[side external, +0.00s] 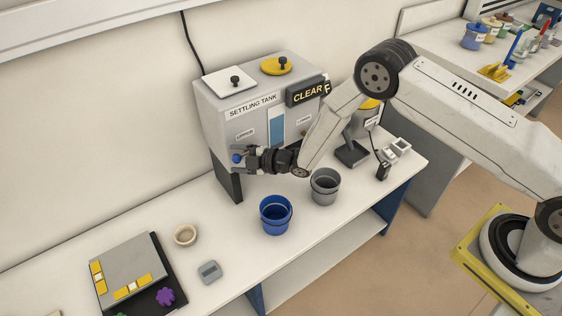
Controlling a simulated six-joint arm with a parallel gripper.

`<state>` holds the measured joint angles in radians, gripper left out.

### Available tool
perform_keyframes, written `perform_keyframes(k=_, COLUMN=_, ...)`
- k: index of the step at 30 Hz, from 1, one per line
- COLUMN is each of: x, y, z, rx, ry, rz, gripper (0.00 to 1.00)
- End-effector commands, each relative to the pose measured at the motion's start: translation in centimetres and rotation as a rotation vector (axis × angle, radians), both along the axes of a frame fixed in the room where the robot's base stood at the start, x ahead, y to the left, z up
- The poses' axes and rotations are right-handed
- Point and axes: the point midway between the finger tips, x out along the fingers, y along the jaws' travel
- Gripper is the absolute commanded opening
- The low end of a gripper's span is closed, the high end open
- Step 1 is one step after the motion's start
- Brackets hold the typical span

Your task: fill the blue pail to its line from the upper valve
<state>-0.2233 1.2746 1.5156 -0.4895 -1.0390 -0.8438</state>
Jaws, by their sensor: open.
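The blue pail (275,222) stands upright on the bench, in front of the settling tank (222,118). Its fill line and water level cannot be made out. A blue knob (237,158) shows on the tank's lower left, under a small label that seems to read "UPPER". My gripper (241,159) is open, with its fingers at the blue knob; whether they touch it cannot be told. The spout under the knob is hidden. A second small label, seemingly "LOWER" (304,120), is further right, and my arm partly covers that area.
A grey pail (325,188) stands right of the blue pail. A small bowl (185,235), a grey device (209,271) and a panel (130,270) lie left.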

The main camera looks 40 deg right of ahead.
Motion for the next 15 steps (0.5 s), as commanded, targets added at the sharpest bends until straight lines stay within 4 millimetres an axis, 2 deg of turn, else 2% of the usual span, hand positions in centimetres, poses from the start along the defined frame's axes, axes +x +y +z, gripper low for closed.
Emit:
perform_keyframes(k=13, x=0.37, y=0.31, z=-0.15, rx=-0.001, ry=0.001, rz=0.0, gripper=0.74)
perform_keyframes(k=15, x=0.37, y=0.31, z=-0.15, rx=-0.001, ry=0.001, rz=0.0, gripper=0.52)
